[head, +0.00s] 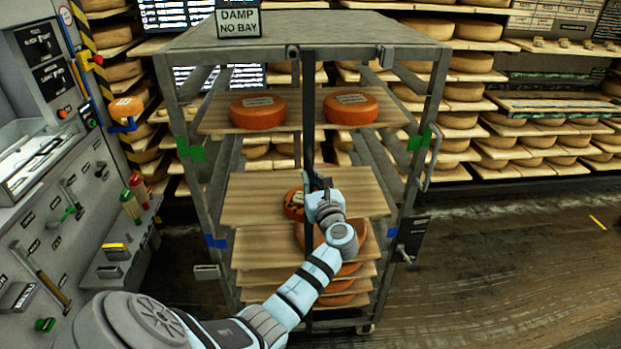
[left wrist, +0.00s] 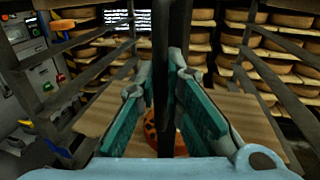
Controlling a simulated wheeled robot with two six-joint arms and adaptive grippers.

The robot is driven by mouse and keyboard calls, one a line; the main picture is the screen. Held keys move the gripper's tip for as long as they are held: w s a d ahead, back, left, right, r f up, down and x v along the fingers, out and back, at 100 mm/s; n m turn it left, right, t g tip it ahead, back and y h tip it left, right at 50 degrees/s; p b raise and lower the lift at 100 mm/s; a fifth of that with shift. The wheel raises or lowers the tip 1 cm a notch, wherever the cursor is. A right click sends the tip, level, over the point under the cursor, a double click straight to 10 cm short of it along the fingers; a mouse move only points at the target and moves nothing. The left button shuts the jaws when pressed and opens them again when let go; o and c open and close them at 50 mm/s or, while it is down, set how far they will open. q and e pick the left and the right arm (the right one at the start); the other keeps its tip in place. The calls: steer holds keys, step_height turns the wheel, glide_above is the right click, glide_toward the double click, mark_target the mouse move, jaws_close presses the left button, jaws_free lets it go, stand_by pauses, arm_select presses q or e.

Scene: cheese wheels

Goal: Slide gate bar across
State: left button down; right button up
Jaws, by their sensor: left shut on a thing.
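The gate bar (head: 308,110) is a dark upright bar at the front of the grey rack (head: 434,120), near the middle of its width. It runs from the top rail down past the shelves. My left gripper (head: 316,192) is shut on the bar at about the height of the middle shelf. In the left wrist view the bar (left wrist: 163,70) stands upright between the teal fingers (left wrist: 165,105). My forearm hides part of the lower bar and some cheese behind it. My right gripper is not in view.
Orange cheese wheels (head: 258,112) sit on the rack's wooden boards, with a spotted one (head: 293,205) behind the bar. A grey bracket (head: 386,57) is on the top rail's right. A tool cabinet (head: 45,225) stands left. Floor (head: 500,270) is clear at right.

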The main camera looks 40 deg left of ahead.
arm_select(q)
steer(key=c, duration=1.7)
jaws_free()
steer(key=shift+w+d, duration=0.2)
steer(key=shift+d, duration=0.05)
steer(key=v, duration=1.2)
steer(key=shift+a+f, duration=0.1)
